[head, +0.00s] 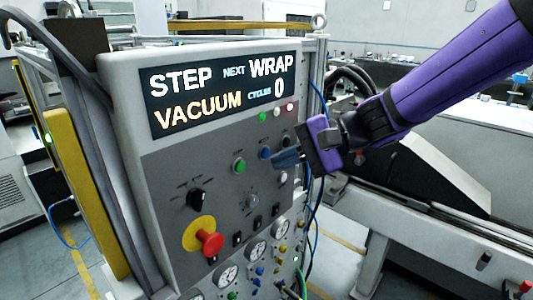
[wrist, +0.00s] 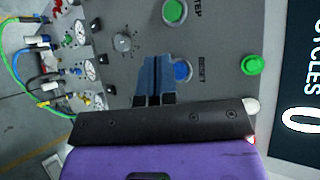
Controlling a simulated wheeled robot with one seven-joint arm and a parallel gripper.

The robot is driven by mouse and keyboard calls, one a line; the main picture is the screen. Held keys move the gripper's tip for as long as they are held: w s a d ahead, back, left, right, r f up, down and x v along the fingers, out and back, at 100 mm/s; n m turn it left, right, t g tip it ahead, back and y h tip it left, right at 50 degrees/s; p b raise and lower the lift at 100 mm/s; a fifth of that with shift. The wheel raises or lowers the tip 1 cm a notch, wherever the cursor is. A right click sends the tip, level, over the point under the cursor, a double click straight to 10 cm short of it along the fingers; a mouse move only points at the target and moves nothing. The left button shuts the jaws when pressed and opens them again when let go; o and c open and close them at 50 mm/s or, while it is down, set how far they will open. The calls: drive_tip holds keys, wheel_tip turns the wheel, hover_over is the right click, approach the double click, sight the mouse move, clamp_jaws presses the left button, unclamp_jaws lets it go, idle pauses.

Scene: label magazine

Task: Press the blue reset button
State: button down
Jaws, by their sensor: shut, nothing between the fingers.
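The blue reset button (head: 265,153) is on the grey control panel, to the right of a green button (head: 239,166). In the wrist view the blue button (wrist: 183,71) shows beside the fingers, with the word RESET next to it, and is partly hidden by them. My gripper (head: 278,159) is shut and empty, with its blue-grey fingers close to the button at its lower right. In the wrist view the fingers (wrist: 154,62) lie just left of the button. I cannot tell whether they touch the panel.
A red emergency stop (head: 209,243) on a yellow base and a black knob (head: 197,199) are lower left on the panel. The display (head: 222,93) above reads STEP VACUUM, NEXT WRAP, CYCLES 0. Gauges (head: 228,275) and cables are below. A grey machine frame (head: 430,230) stands at right.

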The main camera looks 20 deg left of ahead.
drive_tip(key=shift+a, duration=0.1)
drive_tip(key=shift+w+a, duration=0.2)
drive_tip(key=shift+a, duration=0.1)
drive_tip(key=shift+w+a, duration=0.1)
drive_tip(key=shift+a, duration=0.25)
idle(0.8)
drive_tip(key=shift+d, duration=0.1)
drive_tip(key=shift+s+d, duration=0.3)
drive_tip(key=shift+d, duration=0.35)
drive_tip(key=shift+s+d, duration=0.3)
drive_tip(key=shift+d, duration=0.45)
drive_tip(key=shift+s+d, duration=0.35)
drive_tip(key=shift+d, duration=0.45)
drive_tip(key=shift+s+d, duration=0.3)
drive_tip(key=shift+d, duration=0.45)
